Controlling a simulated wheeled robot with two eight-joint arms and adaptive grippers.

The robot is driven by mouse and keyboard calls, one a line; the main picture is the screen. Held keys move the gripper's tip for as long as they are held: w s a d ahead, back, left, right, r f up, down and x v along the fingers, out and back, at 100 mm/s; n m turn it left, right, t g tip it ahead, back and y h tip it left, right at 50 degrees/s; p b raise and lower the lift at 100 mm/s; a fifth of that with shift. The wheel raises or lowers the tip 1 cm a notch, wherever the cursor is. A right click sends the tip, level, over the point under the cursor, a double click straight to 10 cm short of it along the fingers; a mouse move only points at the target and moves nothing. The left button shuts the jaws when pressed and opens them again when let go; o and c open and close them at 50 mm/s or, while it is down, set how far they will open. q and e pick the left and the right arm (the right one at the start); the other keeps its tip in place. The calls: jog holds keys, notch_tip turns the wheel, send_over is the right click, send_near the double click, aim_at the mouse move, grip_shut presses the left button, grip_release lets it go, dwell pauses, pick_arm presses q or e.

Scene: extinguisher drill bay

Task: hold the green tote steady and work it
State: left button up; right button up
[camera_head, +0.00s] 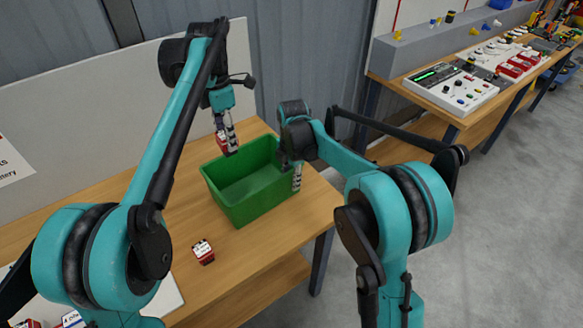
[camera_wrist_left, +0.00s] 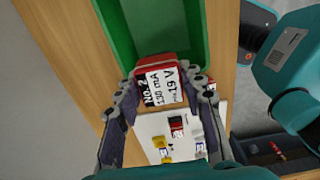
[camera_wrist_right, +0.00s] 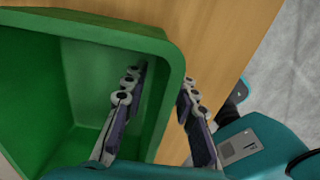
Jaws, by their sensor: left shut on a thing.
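The green tote (camera_head: 245,187) stands upright on the wooden table; its visible inside is empty. It also shows in the left wrist view (camera_wrist_left: 122,50) and right wrist view (camera_wrist_right: 95,27). My left gripper (camera_head: 228,147) is shut on a red battery block with a white label (camera_wrist_left: 165,85), held up by the tote's far-left rim in the head view. My right gripper (camera_wrist_right: 162,85) straddles the tote's right wall, one finger inside and one outside, jaws apart. Whether either finger touches the wall is unclear. A similar red-and-white block (camera_head: 203,251) lies on the table in front of the tote.
A white board (camera_wrist_left: 150,135) with small parts lies on the table, partly behind my left arm in the head view. A pale panel (camera_head: 80,95) rises behind the table. A second bench with a white control panel (camera_head: 452,88) stands at the right. Bare tabletop surrounds the loose block.

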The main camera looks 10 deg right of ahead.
aim_at(291, 196)
jog(key=shift+f, duration=2.05)
grip_shut()
